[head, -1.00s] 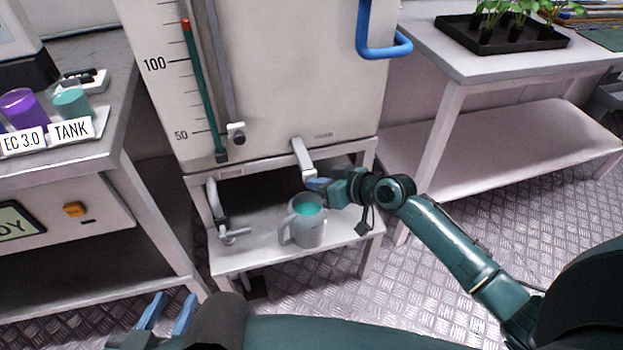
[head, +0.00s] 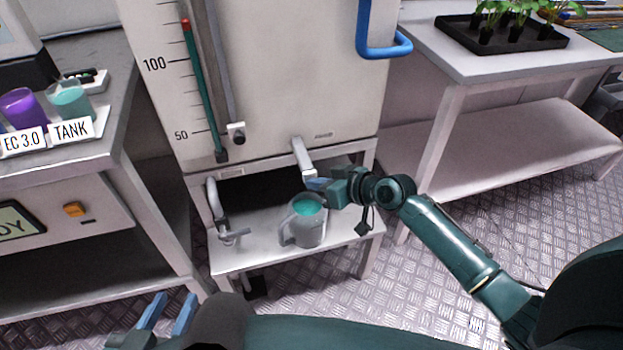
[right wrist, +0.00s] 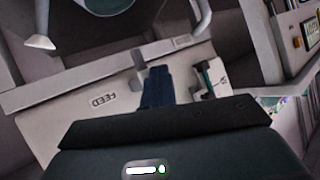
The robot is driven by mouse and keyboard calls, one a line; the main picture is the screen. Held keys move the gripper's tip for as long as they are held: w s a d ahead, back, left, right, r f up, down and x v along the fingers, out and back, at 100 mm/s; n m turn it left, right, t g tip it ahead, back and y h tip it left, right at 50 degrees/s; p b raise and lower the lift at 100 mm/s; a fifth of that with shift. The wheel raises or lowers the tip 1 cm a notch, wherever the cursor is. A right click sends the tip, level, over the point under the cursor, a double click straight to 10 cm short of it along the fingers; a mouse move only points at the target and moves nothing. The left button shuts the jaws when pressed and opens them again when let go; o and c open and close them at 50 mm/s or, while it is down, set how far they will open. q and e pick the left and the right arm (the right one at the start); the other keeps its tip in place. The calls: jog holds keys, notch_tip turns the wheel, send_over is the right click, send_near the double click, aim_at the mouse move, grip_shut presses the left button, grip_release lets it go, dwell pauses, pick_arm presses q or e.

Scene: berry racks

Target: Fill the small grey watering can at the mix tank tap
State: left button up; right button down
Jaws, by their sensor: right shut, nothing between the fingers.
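The small grey watering can (head: 302,232) stands upright on the low shelf under the mix tank (head: 270,80), with teal liquid (head: 307,205) visible near its top. The tank tap (head: 303,156) sticks out above it. My right gripper (head: 318,184) is at the tap's lower end, just above the can, its blue fingers shut and empty. My left gripper (head: 166,315) is at the lower left, blue fingers apart, empty and away from the can.
A pipe with a valve (head: 228,235) stands left of the can on the shelf (head: 255,258). A bench (head: 100,150) with purple and teal cups is at left. A table (head: 470,65) with a black seedling tray (head: 500,38) is at right. The floor in front is clear.

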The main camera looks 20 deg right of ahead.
jog(key=shift+s, duration=0.1)
jog(key=shift+s+p, duration=0.6)
jog(key=shift+s, duration=0.3)
jog(key=s+p, duration=0.2)
jog(key=s, duration=0.3)
jog(key=shift+d, duration=0.1)
dwell(0.4)
